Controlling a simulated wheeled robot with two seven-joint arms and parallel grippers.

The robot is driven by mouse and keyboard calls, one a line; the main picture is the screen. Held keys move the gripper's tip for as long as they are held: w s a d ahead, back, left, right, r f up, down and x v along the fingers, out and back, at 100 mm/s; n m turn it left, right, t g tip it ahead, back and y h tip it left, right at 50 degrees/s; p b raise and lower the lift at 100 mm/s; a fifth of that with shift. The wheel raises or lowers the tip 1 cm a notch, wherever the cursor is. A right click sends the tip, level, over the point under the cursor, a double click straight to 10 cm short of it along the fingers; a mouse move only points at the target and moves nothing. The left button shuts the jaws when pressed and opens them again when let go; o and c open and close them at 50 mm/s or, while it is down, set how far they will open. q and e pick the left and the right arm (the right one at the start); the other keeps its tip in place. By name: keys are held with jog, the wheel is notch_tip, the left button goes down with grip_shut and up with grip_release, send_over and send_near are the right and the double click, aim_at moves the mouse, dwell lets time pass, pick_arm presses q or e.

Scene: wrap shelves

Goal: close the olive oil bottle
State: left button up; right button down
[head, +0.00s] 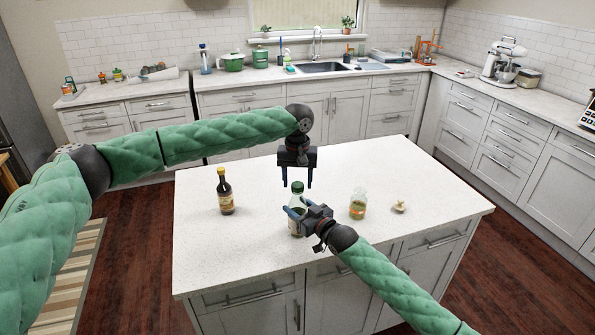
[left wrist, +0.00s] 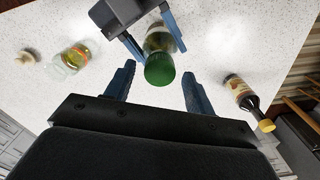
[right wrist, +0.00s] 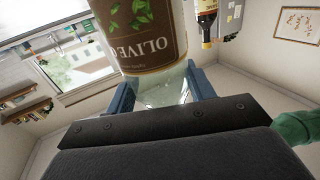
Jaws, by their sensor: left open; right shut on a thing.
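The olive oil bottle (head: 296,225) stands upright near the front middle of the island. Its green cap (left wrist: 160,70) shows at the top of the bottle; I cannot tell how tightly it sits. My right gripper (head: 298,209) is shut on the bottle's body from the front right. In the right wrist view its brown label (right wrist: 150,45) is close, above the fingers. My left gripper (head: 296,185) points down from above, open, with its fingers on either side of the cap, apparently not touching it.
A dark bottle with a yellow cap (head: 225,192) stands on the island to the left. The island top (head: 260,255) is otherwise clear. Counters with a sink (head: 322,68) line the back.

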pick_arm(q)
jog(key=shift+f, duration=0.3)
jog(key=c, duration=1)
jog(key=m, duration=0.8)
jog(key=shift+f, duration=0.1)
jog(key=m, duration=0.7)
jog(key=o, duration=1.2)
jog(key=shift+c, duration=0.2)
notch_tip(320, 180, up, 12)
